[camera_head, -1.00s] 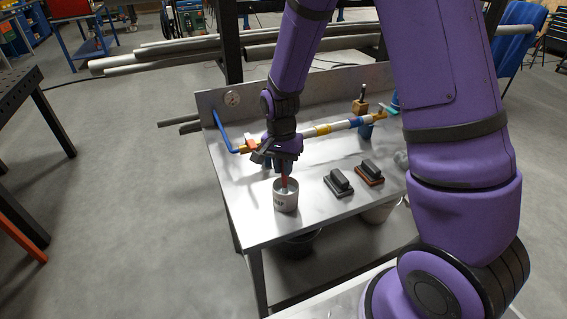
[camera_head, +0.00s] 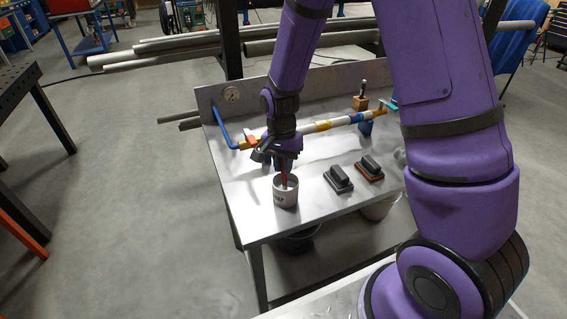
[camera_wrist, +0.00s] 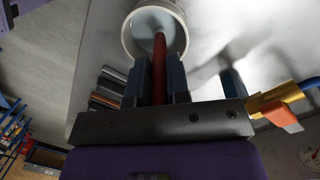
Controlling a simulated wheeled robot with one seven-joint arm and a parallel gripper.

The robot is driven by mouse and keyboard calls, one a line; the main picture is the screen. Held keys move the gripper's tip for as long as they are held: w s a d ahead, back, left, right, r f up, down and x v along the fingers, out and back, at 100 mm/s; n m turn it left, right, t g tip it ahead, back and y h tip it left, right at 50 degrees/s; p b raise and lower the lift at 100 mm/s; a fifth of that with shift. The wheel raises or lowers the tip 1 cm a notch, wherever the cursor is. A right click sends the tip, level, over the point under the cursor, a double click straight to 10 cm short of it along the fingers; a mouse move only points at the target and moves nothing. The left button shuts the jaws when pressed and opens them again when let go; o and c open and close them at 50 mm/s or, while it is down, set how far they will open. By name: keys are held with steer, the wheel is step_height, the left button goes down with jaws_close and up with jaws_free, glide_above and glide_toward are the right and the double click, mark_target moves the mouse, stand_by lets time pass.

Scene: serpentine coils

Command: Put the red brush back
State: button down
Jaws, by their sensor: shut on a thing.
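The red brush (camera_head: 285,179) is upright, its handle between the fingers of my gripper (camera_head: 284,169). Its lower end is inside a light grey cup (camera_head: 286,197) near the front left of the metal bench. In the wrist view, the red handle (camera_wrist: 159,58) runs from between the closed fingers (camera_wrist: 160,80) into the cup's open mouth (camera_wrist: 126,37). My gripper is just above the rim. The brush's lower end is hidden, so I cannot tell whether it touches the cup's bottom.
Two dark-handled blocks, one grey (camera_head: 338,180) and one reddish (camera_head: 369,168), lie right of the cup. A pipe with coloured fittings (camera_head: 322,126) runs behind my gripper. A wooden block (camera_head: 360,103) stands at the back right. Bare bench top lies around the cup.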

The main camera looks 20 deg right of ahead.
steer(key=shift+f, duration=0.1)
steer(key=c, duration=1)
jaws_free()
